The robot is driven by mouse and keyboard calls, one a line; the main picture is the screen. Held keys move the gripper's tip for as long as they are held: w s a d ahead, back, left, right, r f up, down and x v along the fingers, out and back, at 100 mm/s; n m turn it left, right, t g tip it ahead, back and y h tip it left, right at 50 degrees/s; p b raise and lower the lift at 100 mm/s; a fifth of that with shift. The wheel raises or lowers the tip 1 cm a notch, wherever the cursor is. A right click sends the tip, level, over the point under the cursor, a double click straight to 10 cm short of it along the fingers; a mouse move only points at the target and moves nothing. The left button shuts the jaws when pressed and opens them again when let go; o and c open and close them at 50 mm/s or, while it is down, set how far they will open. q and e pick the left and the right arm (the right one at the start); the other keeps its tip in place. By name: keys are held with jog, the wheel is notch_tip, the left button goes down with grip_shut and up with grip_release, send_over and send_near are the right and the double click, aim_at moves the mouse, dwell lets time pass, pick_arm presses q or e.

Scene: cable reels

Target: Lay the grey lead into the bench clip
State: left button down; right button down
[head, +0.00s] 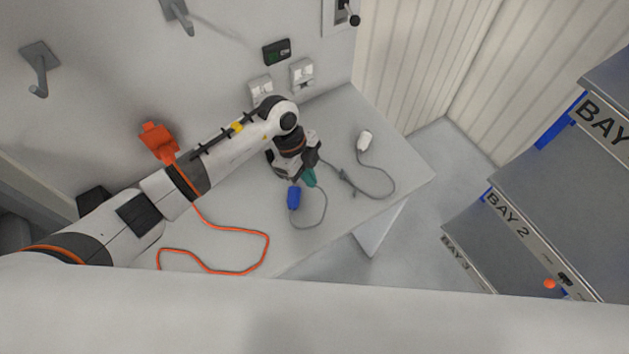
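A grey lead (392,178) lies on the bench (222,222) to the right of my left gripper. It curves from a white plug (365,140) around to small dark grey pieces (345,178), then runs up-left towards the gripper. I cannot tell whether one of these pieces is the bench clip. My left gripper (306,170) points down over the bench, close to a teal connector (309,178). Its fingertips are too small and hidden to show whether it is open or holds anything. My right gripper is not in view.
A thin grey cord (324,213) loops between the teal connector and a blue connector (293,198). An orange cable (267,245) runs along the bench from an orange plug (159,142). Wall sockets (302,73) stand behind. Bay shelves (540,215) are at right, beyond open floor.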

pick_arm(q)
jog(key=shift+w+a+n+t, duration=0.2)
jog(key=shift+w+a+n, duration=0.5)
jog(key=shift+w+a, duration=0.65)
jog(key=shift+w+a+n+t, duration=0.2)
jog(key=shift+w+a+n, duration=0.7)
jog(key=shift+w, duration=0.7)
jog(key=shift+w+a+n+t+b, duration=0.2)
jog(key=shift+w+a+n+b, duration=0.25)
jog(key=shift+w+a, duration=0.7)
jog(key=shift+w+a+n+t+b, duration=0.25)
jog(key=shift+w+a+n, duration=0.3)
jog(key=shift+w+a, duration=0.5)
jog(key=shift+w+d, duration=0.1)
jog(key=shift+d, duration=0.1)
jog(key=shift+r, duration=0.1)
jog(key=shift+r+n+p, duration=0.15)
jog(key=shift+n+p, duration=0.25)
jog(key=shift+p, duration=0.45)
jog(key=n+p, duration=0.1)
jog(key=p, duration=0.1)
jog(key=n+t+p, duration=0.1)
jog(key=n+p, duration=0.1)
jog(key=n+t+p, duration=0.1)
jog(key=n+p, duration=0.1)
jog(key=shift+s+a+p, duration=0.1)
jog(key=shift+s+p, duration=0.2)
jog(key=shift+f+n, duration=0.3)
jog(key=shift+n, duration=0.3)
